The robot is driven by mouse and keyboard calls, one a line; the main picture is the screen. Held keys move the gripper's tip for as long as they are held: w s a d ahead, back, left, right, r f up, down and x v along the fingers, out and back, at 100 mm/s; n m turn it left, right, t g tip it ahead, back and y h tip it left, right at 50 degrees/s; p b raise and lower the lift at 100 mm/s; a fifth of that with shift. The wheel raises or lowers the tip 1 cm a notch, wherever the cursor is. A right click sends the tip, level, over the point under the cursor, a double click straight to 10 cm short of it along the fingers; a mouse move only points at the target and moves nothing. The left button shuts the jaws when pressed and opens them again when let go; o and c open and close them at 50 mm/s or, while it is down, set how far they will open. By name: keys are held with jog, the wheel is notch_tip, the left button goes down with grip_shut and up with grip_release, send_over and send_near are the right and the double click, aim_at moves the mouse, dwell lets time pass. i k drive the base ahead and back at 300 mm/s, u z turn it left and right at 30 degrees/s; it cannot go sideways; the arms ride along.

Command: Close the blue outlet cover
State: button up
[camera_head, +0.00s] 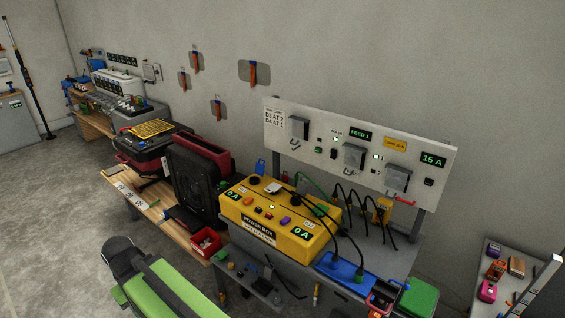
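Green and black links of my arm show at the bottom left. My gripper cannot be made out in this view.
A yellow power box (279,219) with "0 A" displays stands on the bench. A white panel (358,153) with grey switch boxes stands behind it. A large black case (194,184) is at left, a red bin (205,241) in front. Open floor lies at left.

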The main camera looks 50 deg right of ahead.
aim_at(260, 168)
jog(key=z, duration=1.45)
jog(key=k, duration=1.35)
jog(key=u, duration=0.55)
jog(key=i, duration=1.75)
jog(key=z, duration=0.35)
jog(key=i, duration=0.65)
jog(key=z, duration=0.55)
